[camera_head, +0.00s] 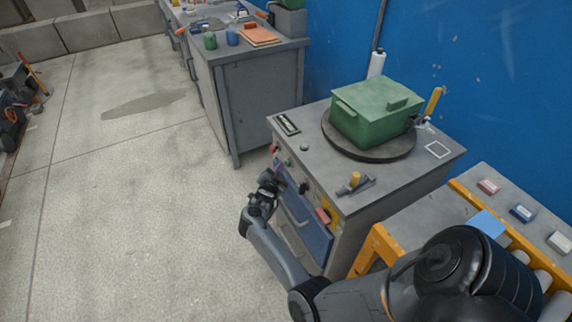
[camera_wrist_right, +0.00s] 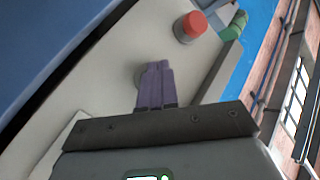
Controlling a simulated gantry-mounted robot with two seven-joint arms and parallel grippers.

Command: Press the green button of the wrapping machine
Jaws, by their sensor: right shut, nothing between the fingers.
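The wrapping machine (camera_head: 400,190) is a grey cabinet with a dark turntable (camera_head: 370,148) on top, and a green box (camera_head: 368,118) rests on it. My right gripper (camera_head: 279,169) is at the upper left of the cabinet's front. In the right wrist view its purple fingers (camera_wrist_right: 155,84) are shut and empty, pointing at the pale panel. A round pale part (camera_wrist_right: 138,76) is partly hidden behind them; I cannot tell its colour or whether they touch it. A red button (camera_wrist_right: 190,27) is beyond the fingertips. A green rounded part (camera_wrist_right: 239,22) shows farther right. My left gripper is out of view.
A yellow-handled tool (camera_head: 355,183) lies on the cabinet top. A yellow-framed roller conveyor (camera_head: 465,200) stands at the right, close to my right arm. A workbench (camera_head: 245,75) stands behind. The floor to the left is open.

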